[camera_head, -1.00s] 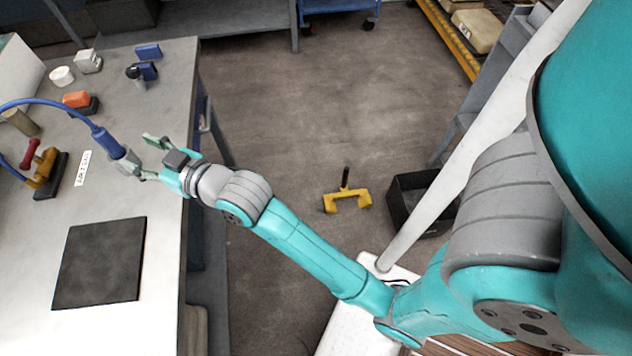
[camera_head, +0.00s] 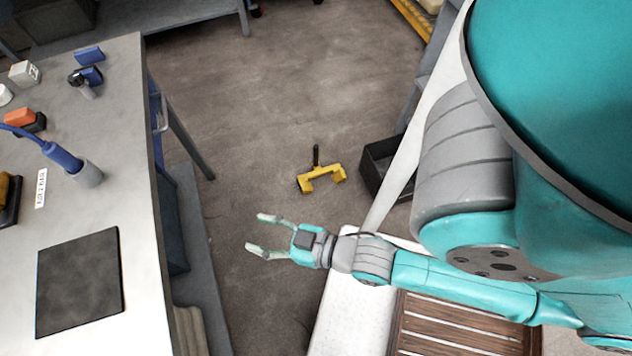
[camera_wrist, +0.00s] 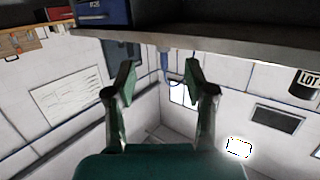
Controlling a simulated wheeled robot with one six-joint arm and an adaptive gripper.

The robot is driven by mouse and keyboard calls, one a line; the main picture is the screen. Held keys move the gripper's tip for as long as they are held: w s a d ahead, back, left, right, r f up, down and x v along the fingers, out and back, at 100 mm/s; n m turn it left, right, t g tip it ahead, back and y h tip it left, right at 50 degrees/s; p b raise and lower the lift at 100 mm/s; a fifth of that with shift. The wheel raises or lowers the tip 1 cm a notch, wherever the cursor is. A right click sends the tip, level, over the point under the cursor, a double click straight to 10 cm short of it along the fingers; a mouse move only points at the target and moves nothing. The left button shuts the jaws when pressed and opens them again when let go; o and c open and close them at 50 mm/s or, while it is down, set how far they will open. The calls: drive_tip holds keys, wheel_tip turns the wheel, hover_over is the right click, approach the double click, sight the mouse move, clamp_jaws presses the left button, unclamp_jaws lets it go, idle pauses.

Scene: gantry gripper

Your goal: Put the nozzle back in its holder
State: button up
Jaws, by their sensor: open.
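The blue nozzle (camera_head: 63,156) is at the right side of the workbench, tilted, with its hose running off to the left. Its lower end meets a grey cylinder (camera_head: 89,174), which looks like the holder. I cannot tell how deep it sits inside, or whether the grey part is separate. My gripper (camera_head: 258,233) is open and empty, out over the floor to the right of the bench and well apart from the nozzle. Its two spread fingers also show in the wrist view (camera_wrist: 160,78), with nothing between them. The nozzle does not show in the wrist view.
The workbench (camera_head: 120,150) carries a dark square mat (camera_head: 80,282), an orange block (camera_head: 19,116) and blue items (camera_head: 90,55). Floor between bench and gripper is free.

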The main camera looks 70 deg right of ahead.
drive_tip(key=s+r+g, duration=0.1)
drive_tip(key=s, duration=1.2)
drive_tip(key=shift+r, duration=0.3)
